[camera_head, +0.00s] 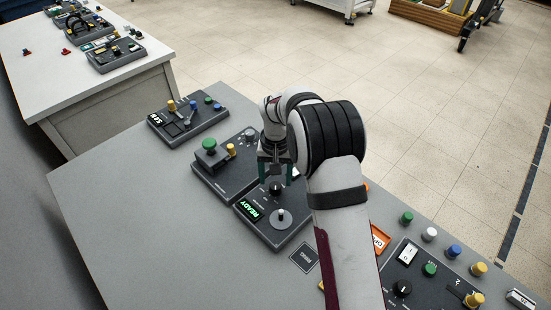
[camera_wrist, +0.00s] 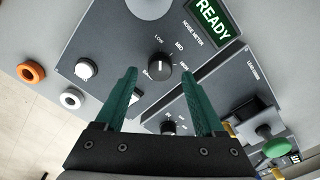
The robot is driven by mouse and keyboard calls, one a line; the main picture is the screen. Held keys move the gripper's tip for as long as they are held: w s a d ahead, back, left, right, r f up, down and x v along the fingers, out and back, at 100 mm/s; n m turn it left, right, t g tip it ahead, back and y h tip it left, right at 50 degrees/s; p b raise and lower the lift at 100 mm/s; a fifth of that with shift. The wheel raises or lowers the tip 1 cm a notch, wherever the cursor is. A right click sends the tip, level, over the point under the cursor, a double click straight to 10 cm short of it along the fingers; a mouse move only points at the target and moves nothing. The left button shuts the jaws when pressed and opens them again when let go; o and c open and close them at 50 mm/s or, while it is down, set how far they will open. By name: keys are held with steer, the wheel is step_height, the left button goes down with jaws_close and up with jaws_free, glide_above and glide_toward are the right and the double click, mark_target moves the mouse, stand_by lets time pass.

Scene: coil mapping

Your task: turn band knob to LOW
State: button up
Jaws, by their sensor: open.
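The band knob (camera_wrist: 160,67) is a black round knob on the dark noise meter panel (camera_wrist: 112,38), with LOW, MID and a third label around it. Its white mark shows, but I cannot tell exactly which label it points to. In the head view the knob (camera_head: 276,189) sits just below my gripper (camera_head: 275,172). My gripper (camera_wrist: 159,72) has green fingers, open and empty. In the wrist view the fingertips stand either side of the knob. I cannot tell how far above it they are.
A green READY display (camera_head: 252,209) and a pale dial (camera_head: 281,216) are on the same panel. A second black knob (camera_wrist: 168,127) and a green button (camera_wrist: 272,147) are on the neighbouring panel. Orange and white round sockets (camera_wrist: 31,72) lie at the left of the wrist view.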

mark_target(275, 185)
step_height(275, 185, up, 13)
steer(key=shift+r, duration=0.15)
steer(key=s+d+r+m, duration=0.1)
steer(key=s+d+r, duration=0.2)
steer(key=s, duration=0.4)
steer(key=s+d+r+m, duration=0.1)
steer(key=s+d+r, duration=0.15)
steer(key=s, duration=0.55)
steer(key=s+d+f+m+y, duration=0.1)
steer(key=s+f+m, duration=0.1)
steer(key=s, duration=1.6)
steer(key=shift+s+d+f+m+y, duration=0.15)
steer(key=shift+s+f+m+y, duration=0.2)
steer(key=shift+f, duration=0.5)
